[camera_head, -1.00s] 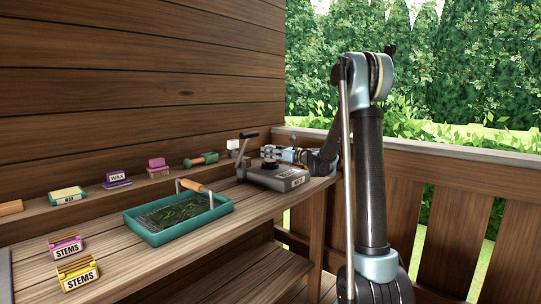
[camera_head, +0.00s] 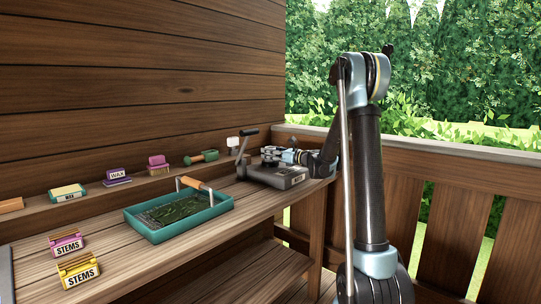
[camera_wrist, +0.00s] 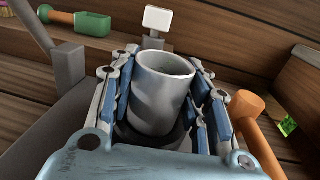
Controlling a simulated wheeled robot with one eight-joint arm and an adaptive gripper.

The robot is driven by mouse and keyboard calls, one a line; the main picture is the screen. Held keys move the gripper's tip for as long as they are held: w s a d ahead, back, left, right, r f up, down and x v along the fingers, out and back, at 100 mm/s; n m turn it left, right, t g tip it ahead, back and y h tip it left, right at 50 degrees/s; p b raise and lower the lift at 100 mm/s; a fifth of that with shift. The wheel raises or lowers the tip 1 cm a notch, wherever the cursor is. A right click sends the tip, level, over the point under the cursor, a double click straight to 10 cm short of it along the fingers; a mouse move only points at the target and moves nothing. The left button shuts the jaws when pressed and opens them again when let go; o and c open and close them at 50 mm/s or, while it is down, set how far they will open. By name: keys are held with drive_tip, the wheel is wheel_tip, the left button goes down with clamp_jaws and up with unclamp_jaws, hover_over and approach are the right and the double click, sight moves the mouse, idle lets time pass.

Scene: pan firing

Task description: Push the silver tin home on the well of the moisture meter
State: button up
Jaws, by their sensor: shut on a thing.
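The silver tin (camera_wrist: 163,88) stands between the fingers of my gripper (camera_wrist: 165,95) in the wrist view. The blue-padded fingers are shut on its sides. Its open mouth faces up. Below the tin is a dark round ring, the well (camera_wrist: 150,140) of the moisture meter; whether the tin is fully seated on it cannot be told. The grey moisture meter (camera_head: 276,177) stands at the far right end of the bench in the head view, with a dark lever (camera_head: 243,146) at its left. My gripper (camera_head: 272,155) is over its top there, and the tin is too small to make out.
A teal tray (camera_head: 160,234) with green leaves and a wooden-handled tool is on the bench left of the meter. Two STEMS boxes (camera_head: 78,270) are nearer. A green tool (camera_wrist: 75,21) and a white-headed item (camera_wrist: 157,18) are behind the meter. An orange handle (camera_wrist: 252,125) is at right.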

drive_tip(key=shift+f, duration=0.6)
drive_tip(key=o, duration=1.2)
drive_tip(key=shift+c, duration=0.2)
